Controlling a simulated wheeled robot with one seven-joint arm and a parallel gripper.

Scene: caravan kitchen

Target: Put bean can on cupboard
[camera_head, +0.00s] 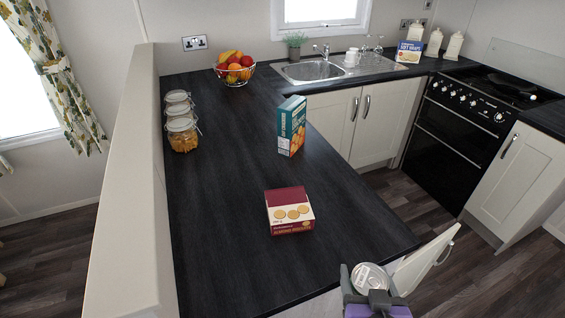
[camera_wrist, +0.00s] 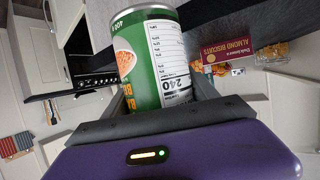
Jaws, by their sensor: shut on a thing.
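My gripper (camera_head: 371,284) is at the bottom of the head view, shut on the bean can (camera_head: 370,275). The can's silver lid faces up in that view. The wrist view shows the green can (camera_wrist: 155,60) between the fingers, with a picture of beans and a nutrition label; its lower end is hidden by the gripper. The can is near the front right end of the dark worktop (camera_head: 225,240) on the white cupboards. I cannot tell whether it is over the worktop or beside its edge. A white cupboard door (camera_head: 425,262) with a handle is just right of the gripper.
An almond biscuits box (camera_head: 290,212) lies on the worktop, with a teal box (camera_head: 292,126) standing behind it. Glass jars (camera_head: 182,133) line the left wall and a fruit bowl (camera_head: 234,70) is farther back. The front left worktop is clear.

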